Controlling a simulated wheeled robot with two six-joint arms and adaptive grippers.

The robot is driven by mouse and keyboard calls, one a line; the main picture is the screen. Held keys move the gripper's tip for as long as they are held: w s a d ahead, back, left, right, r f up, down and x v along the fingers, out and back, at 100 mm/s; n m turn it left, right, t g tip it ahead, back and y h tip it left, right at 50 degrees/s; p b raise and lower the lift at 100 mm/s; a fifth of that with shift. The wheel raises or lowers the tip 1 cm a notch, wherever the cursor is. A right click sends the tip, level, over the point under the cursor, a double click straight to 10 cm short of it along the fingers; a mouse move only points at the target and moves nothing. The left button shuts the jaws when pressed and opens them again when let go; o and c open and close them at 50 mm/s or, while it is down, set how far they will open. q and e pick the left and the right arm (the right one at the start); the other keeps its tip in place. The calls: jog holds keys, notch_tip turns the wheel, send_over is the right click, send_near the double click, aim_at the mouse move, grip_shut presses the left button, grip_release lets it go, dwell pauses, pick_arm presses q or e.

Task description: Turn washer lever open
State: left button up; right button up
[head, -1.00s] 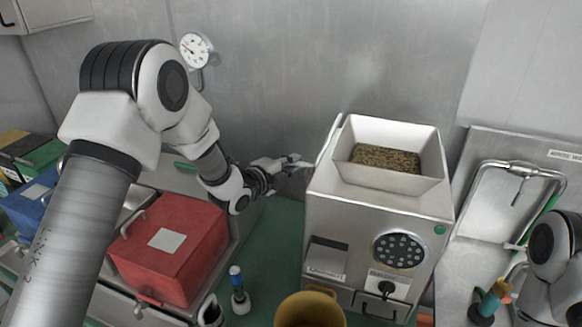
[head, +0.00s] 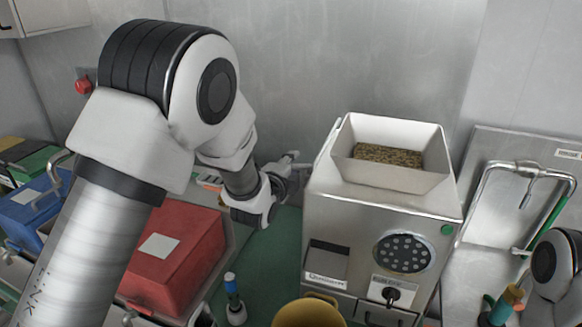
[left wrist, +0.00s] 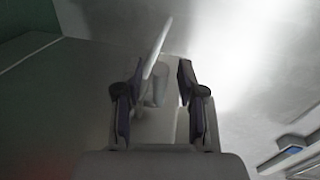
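A thin white lever-like strip (left wrist: 157,48) rises between the spread fingers of my left gripper (left wrist: 155,80) in the left wrist view. I take it for the washer lever, but cannot be sure. A pale round post (left wrist: 157,85) shows behind the fingers. In the head view, my left gripper (head: 293,160) is at the left side of the grinder (head: 350,222), partly hidden by my wrist. A pale strip (head: 327,138) shows at the grinder's upper left edge. The left fingers look open with a gap between them; contact with the strip cannot be told. My right gripper is out of sight.
The grinder's hopper (head: 440,165) holds beans (head: 388,156). A yellow cup (head: 308,312) stands before it. A red box (head: 180,255) and a small blue-topped bottle (head: 234,300) are at left. A sink-like metal unit (head: 500,205) is at right, near my right arm.

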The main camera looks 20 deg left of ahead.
pick_arm(q)
jog(key=s+r, duration=0.2)
jog(key=s, duration=1)
jog(key=shift+a, duration=0.25)
